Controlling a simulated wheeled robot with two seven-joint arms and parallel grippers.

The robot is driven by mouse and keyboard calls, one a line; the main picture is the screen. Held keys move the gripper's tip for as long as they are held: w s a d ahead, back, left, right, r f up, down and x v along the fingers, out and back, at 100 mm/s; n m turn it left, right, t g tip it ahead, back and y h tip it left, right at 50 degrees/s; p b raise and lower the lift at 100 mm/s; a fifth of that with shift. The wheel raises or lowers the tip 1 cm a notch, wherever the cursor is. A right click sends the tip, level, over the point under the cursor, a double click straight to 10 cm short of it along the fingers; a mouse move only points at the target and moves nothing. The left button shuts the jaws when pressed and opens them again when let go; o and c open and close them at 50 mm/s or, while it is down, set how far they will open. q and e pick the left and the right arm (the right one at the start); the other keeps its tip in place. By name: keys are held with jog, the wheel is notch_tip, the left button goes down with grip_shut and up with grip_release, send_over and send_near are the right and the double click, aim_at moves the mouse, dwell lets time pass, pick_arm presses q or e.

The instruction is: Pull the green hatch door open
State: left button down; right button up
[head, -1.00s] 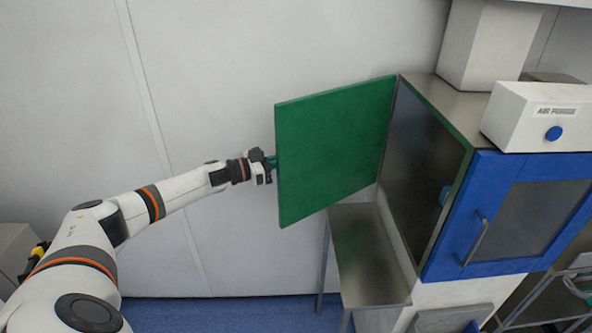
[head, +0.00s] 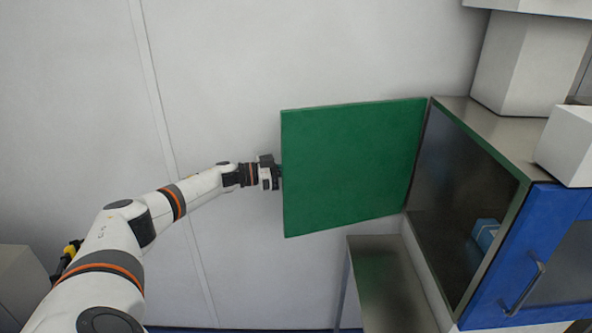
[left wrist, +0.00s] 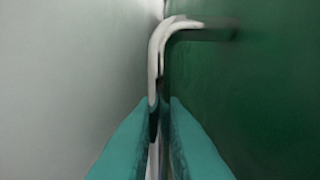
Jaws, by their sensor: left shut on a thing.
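The green hatch door (head: 352,168) stands swung wide open to the left of the metal cabinet, hinged at its right edge. My left gripper (head: 277,172) is at the door's free left edge. In the left wrist view its two teal fingers (left wrist: 160,125) are shut on the metal handle (left wrist: 158,55), which stands out from the green door (left wrist: 255,110). In the head view the handle is hidden behind the door and gripper. My right gripper is not in view.
The metal cabinet (head: 500,125) has an open dark interior holding a blue object (head: 485,234). A blue door with a bar handle (head: 525,285) closes its front. A metal shelf (head: 375,245) stands below the green door. The white wall is close behind.

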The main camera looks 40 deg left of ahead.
pick_arm(q)
jog(key=c, duration=1.8)
grip_release()
jog(key=shift+f, duration=0.1)
jog(key=shift+w+d, duration=0.1)
jog(key=shift+b+v, duration=1.65)
jog(key=shift+v, duration=4.35)
